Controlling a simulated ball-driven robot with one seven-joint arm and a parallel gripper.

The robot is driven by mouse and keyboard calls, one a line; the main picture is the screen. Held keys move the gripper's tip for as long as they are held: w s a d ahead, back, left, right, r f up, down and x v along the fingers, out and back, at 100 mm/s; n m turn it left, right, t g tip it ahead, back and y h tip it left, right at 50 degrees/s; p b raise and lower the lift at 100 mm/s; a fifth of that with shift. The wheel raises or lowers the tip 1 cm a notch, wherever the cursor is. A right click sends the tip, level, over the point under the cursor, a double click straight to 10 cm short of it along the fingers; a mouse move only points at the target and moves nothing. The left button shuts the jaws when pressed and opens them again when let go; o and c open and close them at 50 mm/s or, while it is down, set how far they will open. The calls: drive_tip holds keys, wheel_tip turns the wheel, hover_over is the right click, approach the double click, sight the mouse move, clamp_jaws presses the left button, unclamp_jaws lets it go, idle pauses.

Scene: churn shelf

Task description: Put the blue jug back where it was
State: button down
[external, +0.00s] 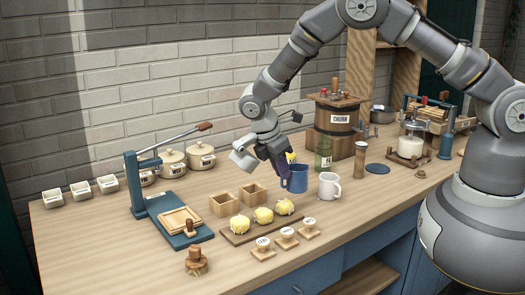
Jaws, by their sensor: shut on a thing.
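The blue jug (297,180) stands upright at the middle of the counter, left of the white mug (330,187). My gripper (282,176) is at the left side of the blue jug and shut on it, around its handle side. The fingers hide part of the jug's left side. Whether the jug's base touches the counter I cannot tell. A round dark blue mat (377,169) lies bare on the counter to the right of the white mug.
A green glass bottle (323,154) stands just behind the jug, with the wooden churn (337,117) beyond. Wooden boxes (223,205) and a board of yellow butter pats (263,214) lie left and in front. A brown cylinder (361,160) stands left of the mat.

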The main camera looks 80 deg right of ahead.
drive_tip(key=w+d+r+n+t+h, duration=0.1)
drive_tip(key=w+d+r+n+t, duration=0.15)
drive_tip(key=d+n, duration=0.45)
drive_tip(key=w+d+r+n+t, duration=0.1)
drive_tip(key=w+d+n+t, duration=0.25)
drive_tip(key=d+n, duration=0.3)
drive_tip(key=shift+g, duration=0.4)
drive_tip(key=f, duration=0.3)
drive_tip(key=f+b, duration=0.1)
drive_tip(key=f, duration=0.2)
drive_tip(key=d+f+b, duration=0.1)
drive_tip(key=f, duration=0.3)
drive_tip(key=shift+w, duration=0.1)
drive_tip(key=shift+b, duration=0.3)
drive_tip(key=c, duration=1.2)
unclamp_jaws()
drive_tip(key=p+v, duration=0.2)
drive_tip(key=v, duration=1)
drive_tip(key=shift+a, duration=0.15)
